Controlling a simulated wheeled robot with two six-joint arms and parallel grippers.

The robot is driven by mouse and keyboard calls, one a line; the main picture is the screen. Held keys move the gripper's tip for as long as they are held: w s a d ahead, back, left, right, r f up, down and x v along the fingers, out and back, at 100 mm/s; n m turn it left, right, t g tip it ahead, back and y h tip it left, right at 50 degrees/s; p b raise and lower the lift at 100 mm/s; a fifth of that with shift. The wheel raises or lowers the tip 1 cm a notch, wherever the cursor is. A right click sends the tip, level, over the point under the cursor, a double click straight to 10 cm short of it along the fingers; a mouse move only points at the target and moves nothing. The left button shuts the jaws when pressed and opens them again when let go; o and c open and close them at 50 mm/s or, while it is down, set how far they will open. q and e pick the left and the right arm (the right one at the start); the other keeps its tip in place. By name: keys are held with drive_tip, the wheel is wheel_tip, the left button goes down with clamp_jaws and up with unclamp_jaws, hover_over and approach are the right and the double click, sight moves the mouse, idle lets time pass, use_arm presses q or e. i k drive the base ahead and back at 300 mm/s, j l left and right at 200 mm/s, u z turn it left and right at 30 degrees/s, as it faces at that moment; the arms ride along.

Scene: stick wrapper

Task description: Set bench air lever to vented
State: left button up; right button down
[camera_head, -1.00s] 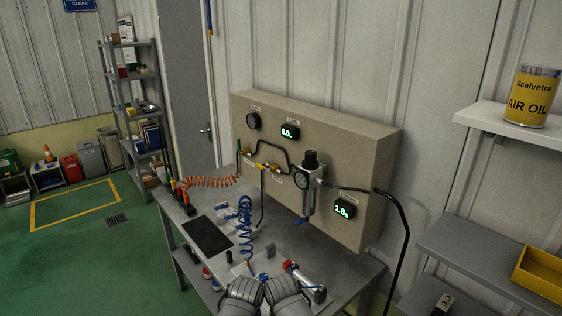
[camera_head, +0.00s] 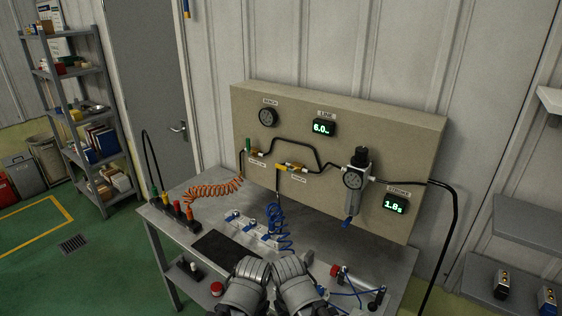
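The grey-beige air panel (camera_head: 400,138) stands behind the bench and carries a black pipe. A valve with a yellow lever (camera_head: 290,167) sits mid-pipe; the lever lies roughly along the pipe. Left of it, a second valve has a green lever (camera_head: 248,145) standing upright. Small labels are under both valves, too small to read surely. A round dial gauge (camera_head: 267,117) is at the panel's upper left. My two grey arms show at the bottom centre, side by side over the bench front and apart from the panel. No gripper fingers are visible.
The bench top (camera_head: 180,195) holds a black mat (camera_head: 222,248), an orange coiled hose (camera_head: 215,189), a blue coiled hose (camera_head: 277,230) and a red-ended cylinder (camera_head: 338,272). A regulator (camera_head: 354,180) hangs right of the valves. Two displays read 6.0 and 1.8.

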sight(280, 167)
drive_tip(key=i+j+z, duration=0.25)
drive_tip(key=i+j, duration=0.15)
drive_tip(key=i+j+z, duration=0.25)
drive_tip(key=i+j, duration=0.15)
drive_tip(key=i+j+z, duration=0.3)
drive_tip(key=j, duration=0.35)
